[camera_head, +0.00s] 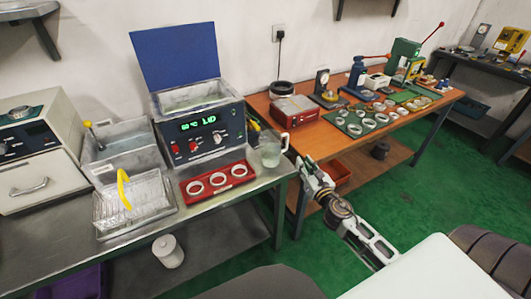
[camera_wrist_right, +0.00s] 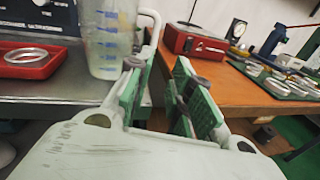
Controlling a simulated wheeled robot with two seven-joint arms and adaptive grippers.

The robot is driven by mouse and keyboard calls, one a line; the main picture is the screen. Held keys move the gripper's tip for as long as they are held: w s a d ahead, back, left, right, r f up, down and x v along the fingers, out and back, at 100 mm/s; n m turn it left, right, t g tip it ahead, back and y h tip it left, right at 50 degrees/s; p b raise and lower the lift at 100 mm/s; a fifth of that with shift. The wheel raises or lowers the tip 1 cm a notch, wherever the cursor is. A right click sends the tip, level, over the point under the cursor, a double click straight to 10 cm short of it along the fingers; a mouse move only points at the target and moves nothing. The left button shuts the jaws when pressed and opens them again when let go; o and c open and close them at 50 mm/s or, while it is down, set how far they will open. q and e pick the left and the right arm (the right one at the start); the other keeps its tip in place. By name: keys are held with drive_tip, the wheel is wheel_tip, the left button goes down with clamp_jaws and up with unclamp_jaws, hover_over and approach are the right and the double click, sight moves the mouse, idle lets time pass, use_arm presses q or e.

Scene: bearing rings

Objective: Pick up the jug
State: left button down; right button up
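The jug (camera_head: 270,152) is clear, with a pale handle on its right side. It stands upright on the metal bench near its right end. In the right wrist view the jug (camera_wrist_right: 108,42) shows blue measuring marks, and its handle (camera_wrist_right: 153,38) runs down behind the left finger. My right gripper (camera_head: 308,172) is just right of the jug. In the wrist view its green-padded fingers (camera_wrist_right: 160,82) are apart, with the lower handle showing in the gap; I cannot tell whether they touch it. My left gripper is not in view.
A red tray with rings (camera_head: 217,181) lies left of the jug. Behind it stands a heated bath (camera_head: 203,132) with a raised blue lid. A wire basket (camera_head: 133,205) is further left. The wooden table (camera_head: 345,150) to the right holds a red box (camera_head: 295,112) and tools.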

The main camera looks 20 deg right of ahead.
sight(287, 141)
drive_tip(key=shift+w+a+r+n+t, duration=0.15)
drive_tip(key=shift+a+r+n, duration=0.1)
drive_tip(key=shift+r, duration=0.2)
drive_tip(key=shift+a+r+n+t, duration=0.15)
drive_tip(key=shift+a+r+n, duration=0.1)
drive_tip(key=shift+r, duration=0.2)
drive_tip(key=shift+w, duration=0.1)
drive_tip(key=shift+w+d, duration=0.2)
drive_tip(key=shift+w, duration=1.2)
drive_tip(key=shift+w+d, duration=0.15)
drive_tip(key=shift+w, duration=1.2)
drive_tip(key=shift+w+d, duration=0.2)
drive_tip(key=shift+w, duration=1.2)
drive_tip(key=shift+w, duration=0.15)
drive_tip(key=shift+w+f, duration=0.15)
drive_tip(key=shift+w, duration=0.5)
drive_tip(key=shift+w+f, duration=0.15)
drive_tip(key=shift+w, duration=0.5)
drive_tip(key=shift+w+d, duration=0.15)
drive_tip(key=shift+w, duration=1.05)
